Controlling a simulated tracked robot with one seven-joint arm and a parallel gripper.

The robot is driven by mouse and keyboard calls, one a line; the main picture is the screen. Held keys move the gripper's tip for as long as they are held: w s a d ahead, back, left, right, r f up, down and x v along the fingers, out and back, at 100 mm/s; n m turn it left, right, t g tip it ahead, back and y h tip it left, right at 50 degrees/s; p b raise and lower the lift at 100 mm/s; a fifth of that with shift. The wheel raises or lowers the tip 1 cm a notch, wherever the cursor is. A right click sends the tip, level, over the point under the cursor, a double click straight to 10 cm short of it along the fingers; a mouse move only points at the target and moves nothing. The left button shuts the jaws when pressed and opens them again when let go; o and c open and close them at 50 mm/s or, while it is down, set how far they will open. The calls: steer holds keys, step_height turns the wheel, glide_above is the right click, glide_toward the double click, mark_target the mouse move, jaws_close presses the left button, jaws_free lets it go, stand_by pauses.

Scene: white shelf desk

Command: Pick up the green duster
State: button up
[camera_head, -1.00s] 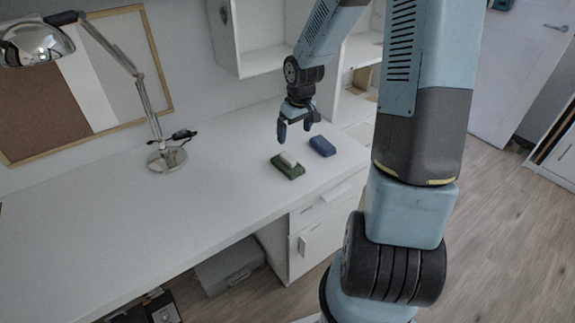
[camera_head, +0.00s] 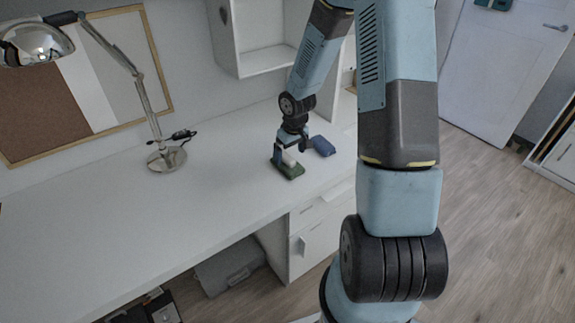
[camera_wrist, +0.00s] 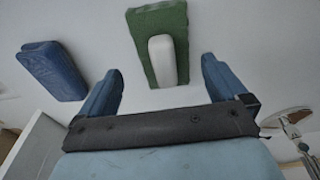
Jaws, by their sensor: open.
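The green duster (camera_head: 291,171) lies on the white desk, a green block with a white grip on top. It also shows in the wrist view (camera_wrist: 163,24), with its white grip (camera_wrist: 162,62) pointing toward my gripper. My gripper (camera_head: 290,155) is low over the duster in the head view and partly hides it. In the wrist view my gripper (camera_wrist: 160,82) is open, its two blue fingers apart, one on each side of the white grip. Nothing is held. Whether the fingers touch the duster I cannot tell.
A blue duster (camera_head: 322,146) lies just behind and right of the green one; it also shows in the wrist view (camera_wrist: 53,70). A silver lamp (camera_head: 166,158) stands on the desk (camera_head: 110,215) to the left. A white shelf (camera_head: 262,58) hangs above. The desk's middle is clear.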

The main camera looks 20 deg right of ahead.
mark_target(287, 157)
steer(key=shift+w+a+f, duration=0.15)
steer(key=shift+a+f, duration=0.05)
steer(key=shift+f, duration=0.85)
steer(key=shift+w+a+f, duration=0.15)
steer(key=shift+a+f, duration=0.05)
steer(key=shift+f, duration=0.8)
steer(key=c, duration=1.1)
steer(key=shift+r, duration=0.15)
steer(key=shift+c, duration=0.2)
steer(key=shift+r, duration=0.25)
step_height(287, 157, up, 2)
steer(key=shift+r, duration=0.2)
steer(key=s+r, duration=0.4)
steer(key=r, duration=0.1)
steer(key=shift+s+a, duration=0.1)
steer(key=s+a+r, duration=0.1)
steer(key=s+r, duration=0.4)
steer(key=s, duration=0.4)
steer(key=shift+s, duration=0.35)
